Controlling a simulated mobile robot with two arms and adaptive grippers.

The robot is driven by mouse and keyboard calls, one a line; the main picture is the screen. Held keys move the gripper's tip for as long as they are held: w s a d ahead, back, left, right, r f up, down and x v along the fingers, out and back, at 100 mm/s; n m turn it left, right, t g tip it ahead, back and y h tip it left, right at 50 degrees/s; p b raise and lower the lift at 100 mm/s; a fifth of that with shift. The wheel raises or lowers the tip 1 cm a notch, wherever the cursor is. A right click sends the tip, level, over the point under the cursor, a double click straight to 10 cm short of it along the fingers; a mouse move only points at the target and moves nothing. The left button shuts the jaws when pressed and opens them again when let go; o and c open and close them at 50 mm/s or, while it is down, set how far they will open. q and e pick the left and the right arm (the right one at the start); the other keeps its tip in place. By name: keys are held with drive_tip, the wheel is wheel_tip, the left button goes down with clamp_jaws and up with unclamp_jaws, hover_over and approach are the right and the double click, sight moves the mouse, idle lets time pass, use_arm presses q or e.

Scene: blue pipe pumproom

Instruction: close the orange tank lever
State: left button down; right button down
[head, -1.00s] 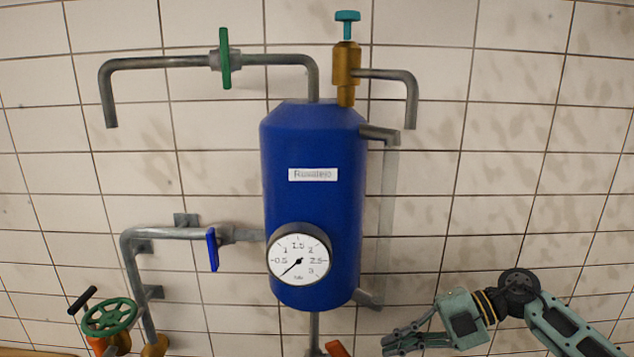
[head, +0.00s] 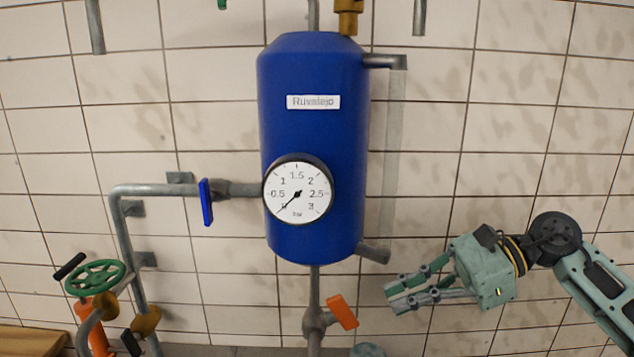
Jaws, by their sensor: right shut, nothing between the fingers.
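The orange tank lever (head: 342,312) sits on a grey valve (head: 315,321) in the vertical pipe below the blue tank (head: 312,140). The lever sticks out to the right of the pipe and is tilted. My right gripper (head: 390,297) is to the right of the lever, with its fingers pointing left toward it. It is shut and empty, and a gap shows between the fingertips and the lever. My left gripper is not in view.
A round pressure gauge (head: 297,188) is on the tank front. A side pipe with a blue lever (head: 206,202) runs left. A green handwheel (head: 95,279) and an orange pipe part stand at lower left.

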sight(343, 313)
drive_tip(key=s+a+f+n+b, duration=0.3)
drive_tip(key=a+n+b, duration=0.3)
drive_tip(key=n, duration=0.9)
drive_tip(key=shift+s+a+n, duration=0.3)
drive_tip(key=shift+s+n, duration=0.1)
drive_tip(key=shift+w+b, duration=0.55)
idle(0.9)
drive_tip(key=shift+r+b, duration=0.2)
drive_tip(key=shift+b, duration=3.1)
